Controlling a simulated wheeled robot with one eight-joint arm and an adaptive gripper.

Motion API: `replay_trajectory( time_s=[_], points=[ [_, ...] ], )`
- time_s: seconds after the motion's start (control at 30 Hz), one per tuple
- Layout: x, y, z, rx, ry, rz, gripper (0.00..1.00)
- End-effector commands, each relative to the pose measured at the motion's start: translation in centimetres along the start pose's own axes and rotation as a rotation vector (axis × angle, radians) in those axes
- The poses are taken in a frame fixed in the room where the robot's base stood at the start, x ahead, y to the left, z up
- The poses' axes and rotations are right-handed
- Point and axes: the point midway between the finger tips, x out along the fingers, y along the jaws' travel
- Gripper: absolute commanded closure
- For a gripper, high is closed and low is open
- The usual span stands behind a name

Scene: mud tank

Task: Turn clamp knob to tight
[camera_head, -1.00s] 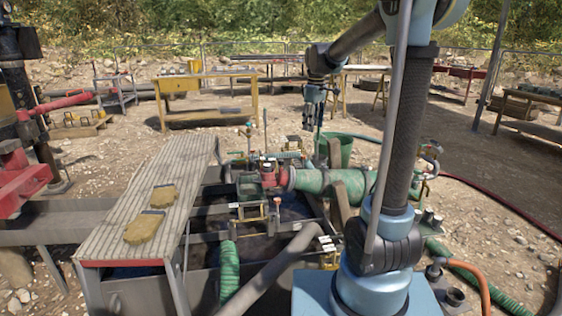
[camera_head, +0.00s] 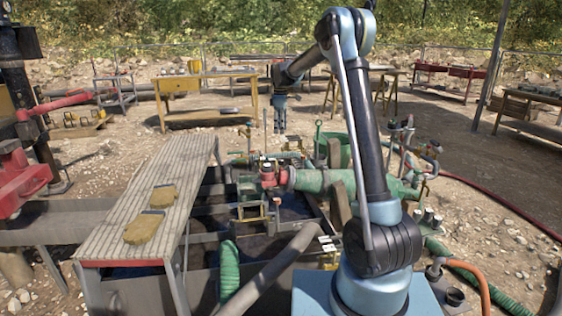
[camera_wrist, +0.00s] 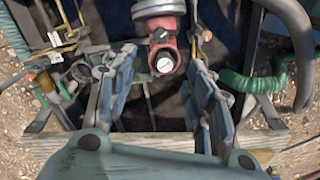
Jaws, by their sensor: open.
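My gripper (camera_head: 280,127) hangs fingers down above the far part of the mud tank in the head view. In the wrist view my gripper (camera_wrist: 161,58) is open, with its two fingers spread wide and nothing held. A red fitting (camera_wrist: 161,39) with a round white-faced part (camera_wrist: 165,64) shows between the fingers, lower down and apart from them. The red fitting also shows in the head view (camera_head: 268,178), at the left end of a green pipe (camera_head: 312,181). I cannot make out for certain which part is the clamp knob.
The tank's slatted walkway (camera_head: 165,190) with two yellow gloves (camera_head: 147,226) lies to the left. A green ribbed hose (camera_head: 229,270) and a thick grey pipe (camera_head: 270,275) are in front. A yellow bench (camera_head: 225,76) stands behind. Pipes and valves crowd the space below my gripper.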

Motion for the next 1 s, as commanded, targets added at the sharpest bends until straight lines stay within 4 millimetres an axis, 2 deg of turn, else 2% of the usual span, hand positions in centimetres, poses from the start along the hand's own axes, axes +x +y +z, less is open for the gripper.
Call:
replay_trajectory(
  time_s=[0.7,1.0],
  points=[
    [12.1,0.0,0.0,0.002,0.0,0.0,0.52],
    [15.8,0.0,0.0,0.002,0.0,0.0,0.52]
  ],
)
